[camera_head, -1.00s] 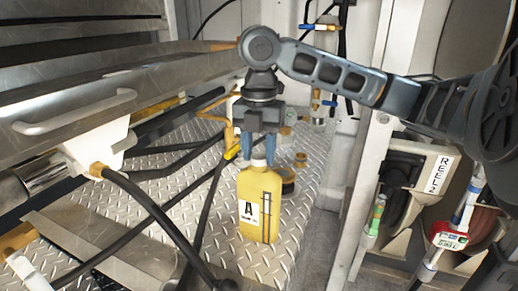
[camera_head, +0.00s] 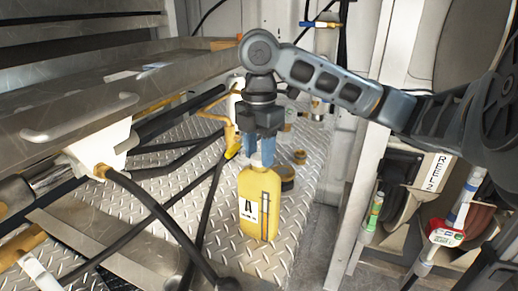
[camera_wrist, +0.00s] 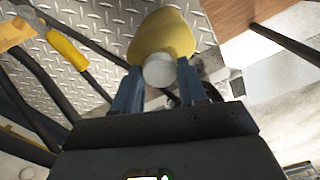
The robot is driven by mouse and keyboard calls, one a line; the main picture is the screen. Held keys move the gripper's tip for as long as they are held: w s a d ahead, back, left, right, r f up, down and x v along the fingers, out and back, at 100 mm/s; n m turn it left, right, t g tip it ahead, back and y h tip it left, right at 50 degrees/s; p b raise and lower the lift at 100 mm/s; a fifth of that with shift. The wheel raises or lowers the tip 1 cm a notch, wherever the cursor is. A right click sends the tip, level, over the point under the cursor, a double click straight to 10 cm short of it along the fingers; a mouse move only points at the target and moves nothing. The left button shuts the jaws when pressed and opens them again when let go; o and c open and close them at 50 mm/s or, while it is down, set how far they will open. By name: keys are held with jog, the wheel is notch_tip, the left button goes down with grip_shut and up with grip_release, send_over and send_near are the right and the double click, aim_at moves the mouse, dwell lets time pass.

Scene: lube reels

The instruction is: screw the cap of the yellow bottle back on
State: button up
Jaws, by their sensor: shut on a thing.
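The yellow bottle (camera_head: 258,205) stands upright on the diamond-plate floor, with a white label marked "A" on its front. It also shows in the wrist view (camera_wrist: 165,35). My gripper (camera_head: 262,158) is directly above the bottle, pointing down, with its blue fingers at the bottle's top. In the wrist view a round white cap (camera_wrist: 159,71) sits between my fingertips, over the bottle's top. My gripper is shut on this cap. Whether the cap's thread is engaged with the neck cannot be told.
Black hoses (camera_head: 150,205) cross the plate left of the bottle. A yellow-handled tool (camera_head: 233,151) lies close behind it on the left. A dark round container (camera_head: 287,180) stands just right of it. A white panel edge (camera_head: 360,190) rises farther right.

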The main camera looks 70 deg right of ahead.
jog(key=m+p, duration=0.1)
jog(key=m, duration=0.2)
jog(key=shift+r+p, duration=0.2)
jog(key=shift+p, duration=0.2)
jog(key=shift+f+m+p, duration=0.25)
jog(key=shift+m+p, duration=0.2)
jog(key=shift+m, duration=0.65)
jog(key=shift+m, duration=0.9)
jog(key=m, duration=0.3)
jog(key=shift+m, duration=0.3)
jog(key=shift+m, duration=0.4)
jog(key=m, duration=0.3)
jog(key=shift+m, duration=0.4)
